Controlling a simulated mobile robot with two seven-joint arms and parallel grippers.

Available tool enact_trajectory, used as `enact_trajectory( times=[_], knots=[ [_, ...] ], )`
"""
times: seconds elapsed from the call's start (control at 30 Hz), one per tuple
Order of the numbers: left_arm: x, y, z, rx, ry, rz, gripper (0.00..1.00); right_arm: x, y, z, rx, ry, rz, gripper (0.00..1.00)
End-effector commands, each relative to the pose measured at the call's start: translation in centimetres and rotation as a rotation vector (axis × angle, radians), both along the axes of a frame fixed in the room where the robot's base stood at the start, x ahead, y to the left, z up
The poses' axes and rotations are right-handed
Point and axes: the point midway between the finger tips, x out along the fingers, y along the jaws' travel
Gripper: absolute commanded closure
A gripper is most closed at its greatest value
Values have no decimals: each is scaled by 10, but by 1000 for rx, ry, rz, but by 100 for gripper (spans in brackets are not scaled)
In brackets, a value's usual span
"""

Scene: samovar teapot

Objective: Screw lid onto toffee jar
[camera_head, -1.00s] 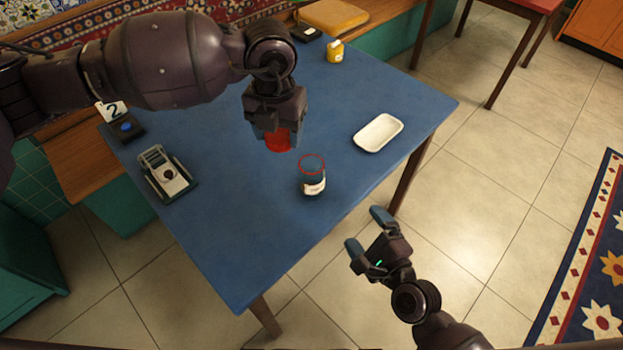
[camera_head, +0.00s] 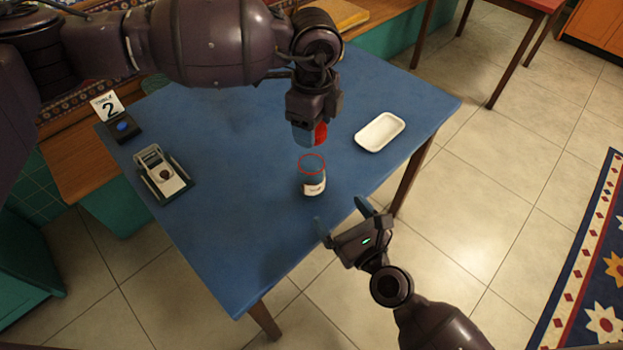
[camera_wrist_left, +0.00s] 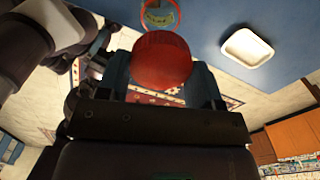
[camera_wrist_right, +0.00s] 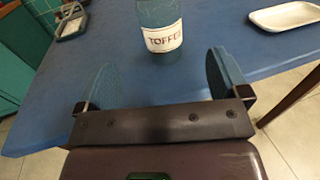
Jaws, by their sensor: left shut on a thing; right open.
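The toffee jar (camera_head: 312,179) stands upright on the blue table, a clear jar with a red ring at its open top. Its TOFFEE label faces my right gripper in the right wrist view (camera_wrist_right: 163,38). My left gripper (camera_head: 311,134) is shut on the red lid (camera_head: 320,132) and holds it above and behind the jar, apart from it. The lid also shows between the fingers in the left wrist view (camera_wrist_left: 160,60). My right gripper (camera_head: 342,216) is open and empty off the near table edge, its fingers pointing toward the jar; a gap separates them.
A white tray (camera_head: 380,131) lies right of the jar. A grey device (camera_head: 161,174) and a black box with a blue button (camera_head: 123,128) sit at the left of the blue table (camera_head: 235,220). The table around the jar is clear.

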Motion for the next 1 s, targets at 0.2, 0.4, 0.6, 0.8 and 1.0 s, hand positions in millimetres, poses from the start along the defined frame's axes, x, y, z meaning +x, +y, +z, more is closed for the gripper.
enact_trajectory(
  times=[0.2,0.4,0.6,0.8,1.0],
  knots=[
    [0,-1,0,0,0,23,62,1,1,0,15,6,0,6],
    [0,-1,0,1,0,21,62,1,1,0,13,5,0,6],
    [0,-1,0,1,0,21,62,12,7,1,13,4,0,6],
    [0,-1,0,1,0,20,62,38,22,1,13,3,0,6],
    [0,-1,0,1,0,20,62,66,38,1,12,3,1,6]
  ],
)
